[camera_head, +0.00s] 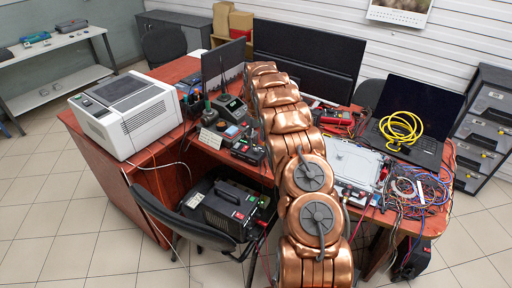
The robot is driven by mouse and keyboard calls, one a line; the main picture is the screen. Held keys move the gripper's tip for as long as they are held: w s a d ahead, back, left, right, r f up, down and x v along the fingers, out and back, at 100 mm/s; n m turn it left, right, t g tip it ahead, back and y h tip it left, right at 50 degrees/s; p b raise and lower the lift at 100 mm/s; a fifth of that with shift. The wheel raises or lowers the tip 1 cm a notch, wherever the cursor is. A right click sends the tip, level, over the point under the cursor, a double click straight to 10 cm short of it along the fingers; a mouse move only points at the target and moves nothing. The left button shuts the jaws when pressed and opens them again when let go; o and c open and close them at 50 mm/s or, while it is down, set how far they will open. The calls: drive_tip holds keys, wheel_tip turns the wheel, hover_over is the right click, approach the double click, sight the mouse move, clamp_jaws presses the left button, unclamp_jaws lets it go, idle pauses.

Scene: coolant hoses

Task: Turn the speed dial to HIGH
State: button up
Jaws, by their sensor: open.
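I cannot pick out a speed dial or a HIGH mark in the head view. Small devices that might carry a dial stand on the red-brown desk (160,172): a dark station (230,107) and a black box with red parts (247,151). Their controls are too small to read. A large copper-coloured segmented body with round grey caps, which looks like my arm, rises from the bottom edge across the desk and hides part of it. I cannot make out my gripper or its fingers.
A white printer-like machine (125,113) stands on the desk's left. A black unit (228,208) sits on the chair in front. A laptop (415,115) with a yellow cable coil (401,129), a silver case (352,165) and tangled wires (422,188) crowd the right. Tiled floor (60,220) is open at left.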

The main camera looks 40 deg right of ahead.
sight(256, 149)
drive_tip(key=shift+f+p, duration=0.8)
drive_tip(key=shift+f, duration=1.8)
clamp_jaws()
